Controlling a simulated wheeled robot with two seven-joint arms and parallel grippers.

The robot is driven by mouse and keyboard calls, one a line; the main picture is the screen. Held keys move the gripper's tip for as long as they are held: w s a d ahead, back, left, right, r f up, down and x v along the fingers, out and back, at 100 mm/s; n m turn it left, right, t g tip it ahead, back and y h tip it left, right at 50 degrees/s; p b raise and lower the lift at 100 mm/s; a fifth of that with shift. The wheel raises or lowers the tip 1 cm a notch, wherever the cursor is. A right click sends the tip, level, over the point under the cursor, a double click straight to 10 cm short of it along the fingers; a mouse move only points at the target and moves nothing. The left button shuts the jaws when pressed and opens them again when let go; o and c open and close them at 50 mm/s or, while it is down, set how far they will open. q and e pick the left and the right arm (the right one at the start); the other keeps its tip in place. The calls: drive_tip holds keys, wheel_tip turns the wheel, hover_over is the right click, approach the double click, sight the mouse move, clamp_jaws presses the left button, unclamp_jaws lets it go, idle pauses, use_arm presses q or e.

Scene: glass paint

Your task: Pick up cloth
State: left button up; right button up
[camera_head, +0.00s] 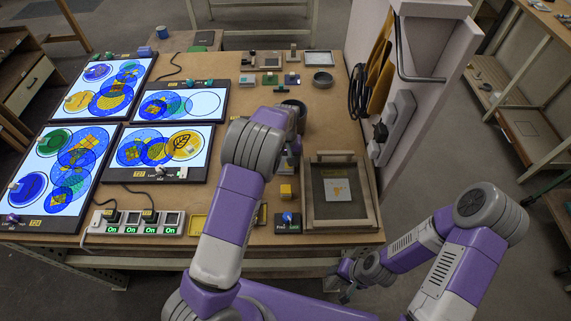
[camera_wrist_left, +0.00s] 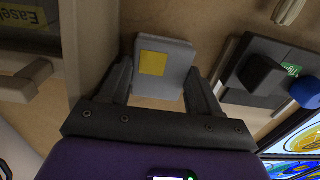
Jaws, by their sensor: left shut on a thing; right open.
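A flat pale-grey piece with a yellow square on its face, seemingly the cloth (camera_wrist_left: 175,68), sits between the two fingers of my left gripper (camera_wrist_left: 160,85) in the left wrist view. The gripper is shut on it. In the head view my left forearm and wrist hide most of this gripper and the piece, over the right part of the table. My right gripper (camera_head: 347,277) is open and empty, low beside the table's front right corner.
A wooden easel tray (camera_head: 312,215) lies right of my left gripper. A black box with a blue knob (camera_head: 287,222) is near the front edge. Lit glass panels (camera_head: 137,163) fill the table's left. A power strip (camera_head: 140,222) lies in front. A post (camera_head: 425,50) stands at right.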

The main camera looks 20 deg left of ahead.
sight(285, 162)
use_arm(q)
wheel_tip(285, 162, up, 10)
drive_tip(key=p, duration=0.1)
idle(0.4)
drive_tip(key=o, duration=0.5)
drive_tip(key=shift+c, duration=0.2)
drive_tip(key=c, duration=0.3)
drive_tip(key=shift+c, duration=0.2)
